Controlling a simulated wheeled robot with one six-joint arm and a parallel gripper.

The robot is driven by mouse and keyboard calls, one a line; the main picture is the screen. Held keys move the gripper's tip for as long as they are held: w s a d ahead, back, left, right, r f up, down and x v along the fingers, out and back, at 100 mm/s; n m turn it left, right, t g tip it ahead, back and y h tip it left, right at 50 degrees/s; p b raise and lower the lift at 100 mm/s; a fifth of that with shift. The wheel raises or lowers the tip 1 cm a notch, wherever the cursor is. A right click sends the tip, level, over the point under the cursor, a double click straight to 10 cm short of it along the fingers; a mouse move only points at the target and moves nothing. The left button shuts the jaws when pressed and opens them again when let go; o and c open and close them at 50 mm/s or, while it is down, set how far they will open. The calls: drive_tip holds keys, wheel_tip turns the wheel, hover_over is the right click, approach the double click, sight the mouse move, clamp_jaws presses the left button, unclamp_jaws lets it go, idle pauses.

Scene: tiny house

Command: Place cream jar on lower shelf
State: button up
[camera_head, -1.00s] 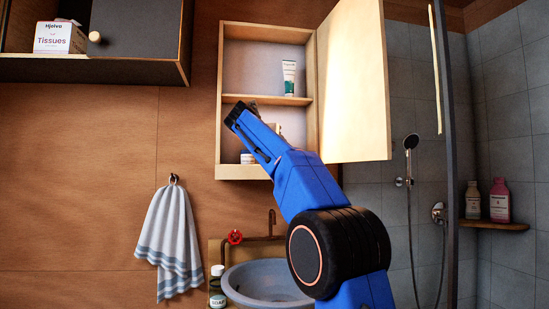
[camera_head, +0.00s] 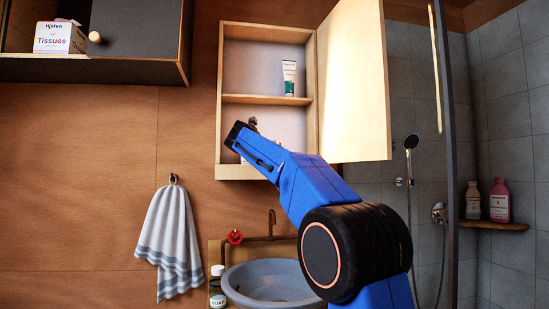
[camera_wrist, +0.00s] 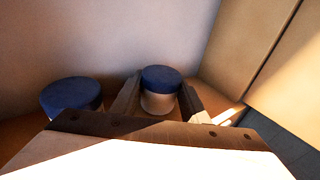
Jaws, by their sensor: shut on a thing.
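A cream jar (camera_wrist: 159,102) with a blue lid and a pale body stands between the two fingers of my gripper (camera_wrist: 158,104) in the wrist view. My gripper is shut on it. In the head view my gripper (camera_head: 246,128) reaches into the lower compartment of the open wall cabinet (camera_head: 226,172), and my arm hides the jar there. A second blue-lidded jar (camera_wrist: 71,96) stands to the left of the held one in the wrist view, apart from it. Whether the held jar touches the shelf floor, I cannot tell.
A tube (camera_head: 289,78) stands on the upper shelf (camera_head: 265,100). The cabinet door (camera_head: 353,85) is open to the right. Below are a basin (camera_head: 268,280), a soap bottle (camera_head: 217,288) and a hanging towel (camera_head: 173,235).

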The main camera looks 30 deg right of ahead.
drive_tip(key=shift+f, duration=0.1)
drive_tip(key=o, duration=0.9)
drive_tip(key=shift+s+a, duration=0.1)
drive_tip(key=v, duration=1.1)
drive_tip(key=shift+s+a, duration=0.25)
